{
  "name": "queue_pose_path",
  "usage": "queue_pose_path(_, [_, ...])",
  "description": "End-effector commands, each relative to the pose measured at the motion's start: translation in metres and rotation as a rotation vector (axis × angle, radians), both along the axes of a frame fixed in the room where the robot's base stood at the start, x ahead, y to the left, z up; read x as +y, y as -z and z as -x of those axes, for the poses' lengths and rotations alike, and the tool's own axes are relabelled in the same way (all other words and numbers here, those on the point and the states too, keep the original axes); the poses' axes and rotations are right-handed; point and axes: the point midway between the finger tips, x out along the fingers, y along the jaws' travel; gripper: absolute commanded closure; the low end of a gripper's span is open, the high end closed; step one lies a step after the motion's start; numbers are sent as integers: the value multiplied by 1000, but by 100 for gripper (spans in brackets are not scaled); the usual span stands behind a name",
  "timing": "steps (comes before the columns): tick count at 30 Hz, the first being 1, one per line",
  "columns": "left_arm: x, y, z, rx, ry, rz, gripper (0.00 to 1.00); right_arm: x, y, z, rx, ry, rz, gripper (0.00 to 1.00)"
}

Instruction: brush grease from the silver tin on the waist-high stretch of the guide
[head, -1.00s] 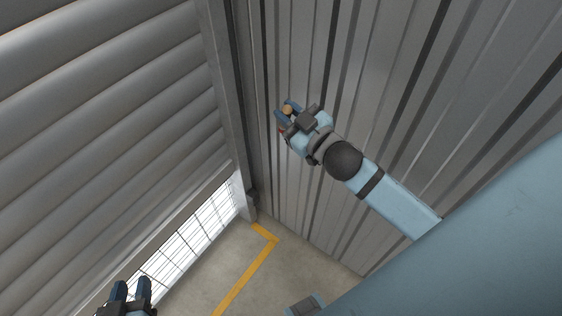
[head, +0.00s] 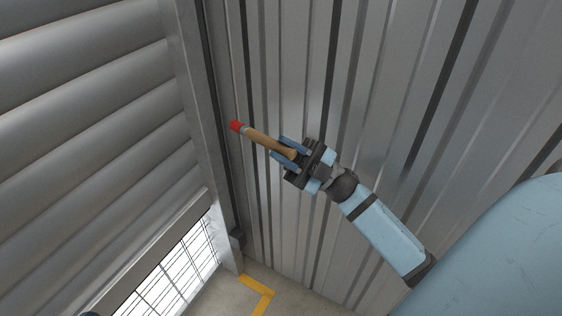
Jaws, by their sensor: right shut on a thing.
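My right gripper (head: 283,152) is shut on a brush (head: 264,139) by its wooden handle. The brush's red tip (head: 236,126) points up and left, towards the guide (head: 208,125), a dark upright channel beside the roller door. The tip looks close to the guide, but I cannot tell whether it touches. No grease can be made out on the brush or guide. The silver tin is not in view. Only a small dark bit at the bottom left edge may be my left gripper, and its fingers do not show.
The slatted roller door (head: 90,130) fills the left, with a mesh opening (head: 172,268) under its bottom edge. A ribbed metal wall (head: 400,90) stands close on the right. A yellow line (head: 262,292) marks the floor below.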

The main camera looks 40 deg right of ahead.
Motion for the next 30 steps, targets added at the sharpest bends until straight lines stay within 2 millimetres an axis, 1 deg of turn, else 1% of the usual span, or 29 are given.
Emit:
queue_pose_path(5, [0,1,0,3,3,-1,57,4,0,-10,-5,-3,-1,100])
queue_pose_path(12, [-1,6,0,15,6,-8,57,14,0,-33,-5,-2,-1,100])
queue_pose_path(18, [-1,9,-1,24,8,-12,57,20,0,-48,-3,-2,-2,100])
queue_pose_path(23, [-1,10,-1,29,9,-13,57,23,0,-53,-3,-2,-1,100])
queue_pose_path(30, [-1,10,0,31,9,-14,57,23,0,-54,-2,-2,-1,100])
